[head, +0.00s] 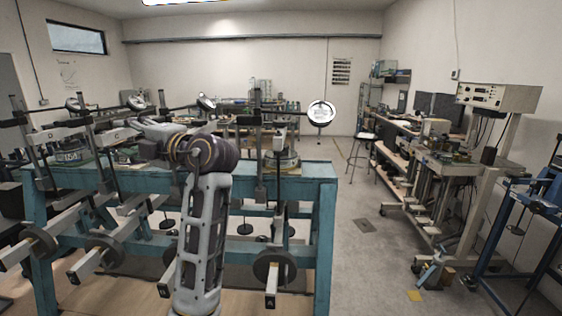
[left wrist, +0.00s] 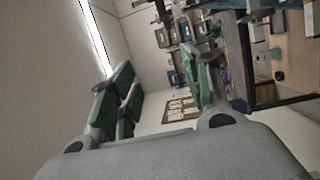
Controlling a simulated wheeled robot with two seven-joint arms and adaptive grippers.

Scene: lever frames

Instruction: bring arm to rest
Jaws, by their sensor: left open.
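My left arm (head: 205,235) rises in the middle of the head view and bends away over the teal lever frame (head: 318,185). Its hand end is small and hard to pick out against the frame. In the left wrist view my left gripper (left wrist: 160,70) has its two green-padded fingers spread apart, with nothing between them. Lever arms with round weights, such as the one at the front right (head: 273,268), stick out from the frame towards me. My right gripper is not in view.
A grey stool (head: 362,140) stands behind the frame to the right. A cream bench machine (head: 450,170) and a blue stand (head: 540,210) line the right side. The grey floor (head: 365,265) between frame and machine is mostly open.

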